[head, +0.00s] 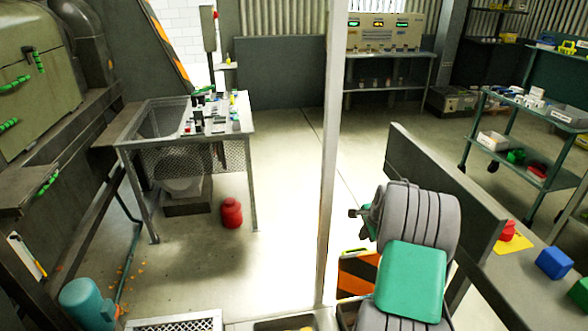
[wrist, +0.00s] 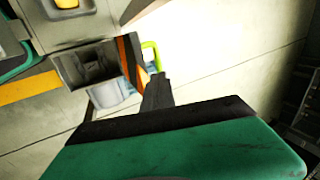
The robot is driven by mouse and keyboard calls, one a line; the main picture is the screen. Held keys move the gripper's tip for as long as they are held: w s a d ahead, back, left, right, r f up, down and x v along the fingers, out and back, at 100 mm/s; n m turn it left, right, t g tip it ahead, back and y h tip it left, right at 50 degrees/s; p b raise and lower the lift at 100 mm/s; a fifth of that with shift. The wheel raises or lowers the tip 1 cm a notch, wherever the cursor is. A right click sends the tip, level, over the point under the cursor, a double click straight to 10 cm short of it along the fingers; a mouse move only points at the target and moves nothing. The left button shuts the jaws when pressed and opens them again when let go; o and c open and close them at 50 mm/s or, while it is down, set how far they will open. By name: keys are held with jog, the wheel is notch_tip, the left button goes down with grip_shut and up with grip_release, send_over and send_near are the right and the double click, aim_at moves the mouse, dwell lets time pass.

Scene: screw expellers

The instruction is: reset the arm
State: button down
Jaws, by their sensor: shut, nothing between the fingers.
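My arm shows at the right of the head view, with a ribbed grey section and a green panel. It is folded close beside a grey partition (head: 440,185). My gripper (head: 356,212) shows as a small dark tip left of the ribbed section. In the wrist view my gripper (wrist: 157,85) is a narrow dark shape above the green housing. Its fingers are together with nothing between them. It points over pale floor and touches nothing that I can see. Part of the gripper is hidden behind the arm in the head view.
A mesh-sided table (head: 140,108) with small items stands at left centre. A red container (head: 231,213) is on the floor. A pale post (head: 331,150) rises left of my arm. A bench with a blue block (head: 554,263) is at right. Floor between table and post is clear.

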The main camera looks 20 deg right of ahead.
jog(key=s+a+r+n+p, duration=0.2)
jog(key=a+r+n, duration=0.3)
jog(key=a+r, duration=0.45)
jog(key=s+a+r+n+p, duration=0.2)
jog(key=a+r+n, duration=0.2)
jog(key=a+r, duration=0.55)
jog(key=s+a+r+n+g+p, duration=0.1)
jog(key=s+a+r+n+p, duration=0.1)
jog(key=s+a+n, duration=0.9)
jog(key=s+a+p, duration=0.1)
jog(key=s+a, duration=0.5)
jog(key=shift+s+a+r+g+y, duration=0.25)
jog(key=shift+a+r+g+y, duration=0.05)
jog(key=shift+a+r+y, duration=0.1)
